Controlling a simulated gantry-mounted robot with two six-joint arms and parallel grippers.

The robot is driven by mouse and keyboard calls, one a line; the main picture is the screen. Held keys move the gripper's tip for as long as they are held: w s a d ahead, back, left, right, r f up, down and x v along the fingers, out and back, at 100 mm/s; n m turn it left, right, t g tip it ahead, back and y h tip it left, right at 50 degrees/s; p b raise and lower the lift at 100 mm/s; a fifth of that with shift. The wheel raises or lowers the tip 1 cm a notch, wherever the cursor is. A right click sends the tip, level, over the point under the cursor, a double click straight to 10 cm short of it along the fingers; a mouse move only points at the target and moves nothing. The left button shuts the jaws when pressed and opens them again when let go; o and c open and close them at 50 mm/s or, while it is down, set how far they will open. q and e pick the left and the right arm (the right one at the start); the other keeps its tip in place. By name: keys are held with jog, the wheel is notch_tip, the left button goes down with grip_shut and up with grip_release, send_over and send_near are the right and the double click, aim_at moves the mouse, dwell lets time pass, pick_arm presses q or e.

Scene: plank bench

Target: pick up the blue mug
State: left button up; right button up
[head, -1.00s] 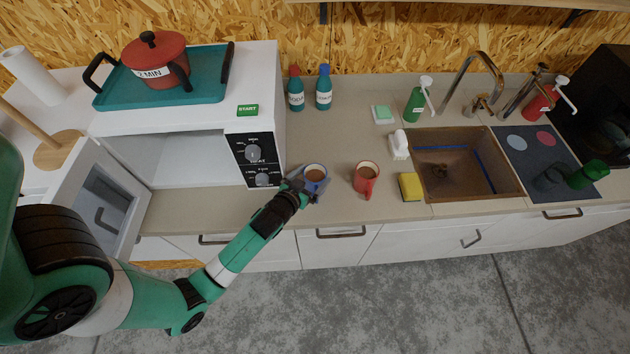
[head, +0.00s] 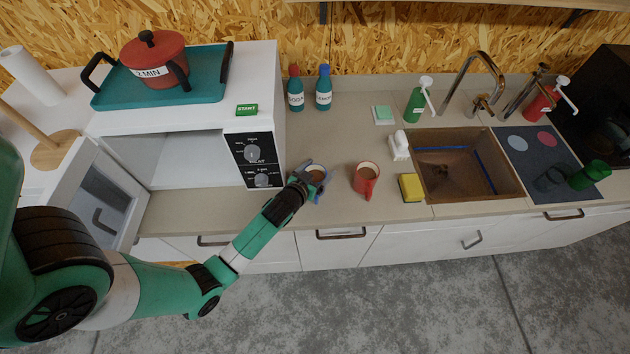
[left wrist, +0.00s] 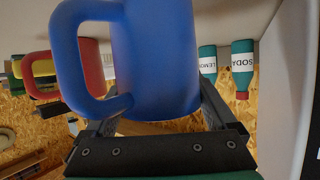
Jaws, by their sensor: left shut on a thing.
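The head view does not clearly show whether the mug touches the counter. My right gripper is not in view.
A red mug (head: 366,181) stands close on the right, with a yellow sponge (head: 411,187) and sink (head: 465,195) beyond. The microwave (head: 258,160) stands open on the left. Two bottles (head: 296,92) (head: 323,90) stand behind.

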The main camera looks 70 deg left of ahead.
pick_arm(q)
grip_shut()
notch_tip(320, 180, up, 10)
jog(key=p, duration=0.3)
jog(key=shift+f, duration=0.2)
jog(key=shift+r, duration=0.25)
jog(key=shift+d, duration=0.1)
